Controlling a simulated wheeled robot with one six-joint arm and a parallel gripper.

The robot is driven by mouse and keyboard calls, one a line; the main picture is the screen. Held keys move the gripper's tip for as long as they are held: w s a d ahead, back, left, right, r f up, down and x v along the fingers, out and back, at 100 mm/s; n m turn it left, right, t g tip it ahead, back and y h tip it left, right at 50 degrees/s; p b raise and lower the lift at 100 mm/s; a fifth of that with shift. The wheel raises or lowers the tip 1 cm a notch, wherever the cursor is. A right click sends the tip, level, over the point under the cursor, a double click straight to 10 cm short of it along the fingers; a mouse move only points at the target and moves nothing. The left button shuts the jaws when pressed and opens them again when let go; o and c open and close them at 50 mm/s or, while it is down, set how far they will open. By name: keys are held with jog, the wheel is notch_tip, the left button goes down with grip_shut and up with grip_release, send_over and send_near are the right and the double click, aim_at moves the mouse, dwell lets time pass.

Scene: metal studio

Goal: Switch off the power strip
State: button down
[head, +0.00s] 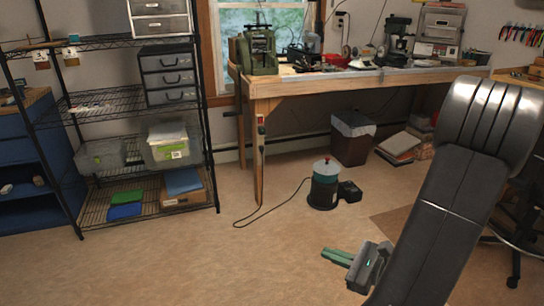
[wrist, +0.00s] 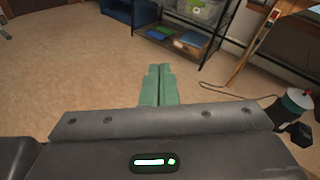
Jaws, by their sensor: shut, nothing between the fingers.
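What looks like the power strip (head: 261,128) is a narrow upright piece with a small red spot, fixed to the front leg of the wooden workbench in the head view. In the wrist view it shows at the upper right (wrist: 272,17), small and partly cut off by the frame; its switch position is too small to tell. My gripper (head: 336,256) has green fingers and is low over the floor, to the right of the strip and well apart from it. In the wrist view my gripper (wrist: 159,70) is shut, with its fingers together and empty.
A black pot-like machine (head: 324,185) stands on the floor, its cord (head: 262,214) lying towards the bench leg. A wire shelf (head: 150,205) stands left of the workbench (head: 300,88). A bin (head: 352,138) is under the bench. The floor (head: 150,265) in front is clear.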

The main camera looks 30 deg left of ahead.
jog(key=w+d+f+m+t+b, duration=0.2)
jog(key=w+f+m+t, duration=0.2)
jog(key=w, duration=0.2)
jog(key=w+d+f+m+t+b, duration=0.2)
jog(key=w+f+m+t+b, duration=0.1)
jog(key=w, duration=0.4)
jog(key=shift+d+f+m+t, duration=0.4)
jog(key=shift+f+m+t, duration=0.2)
jog(key=shift+f+t, duration=0.35)
jog(key=shift+w+a+r, duration=0.1)
jog(key=shift+w+r, duration=0.05)
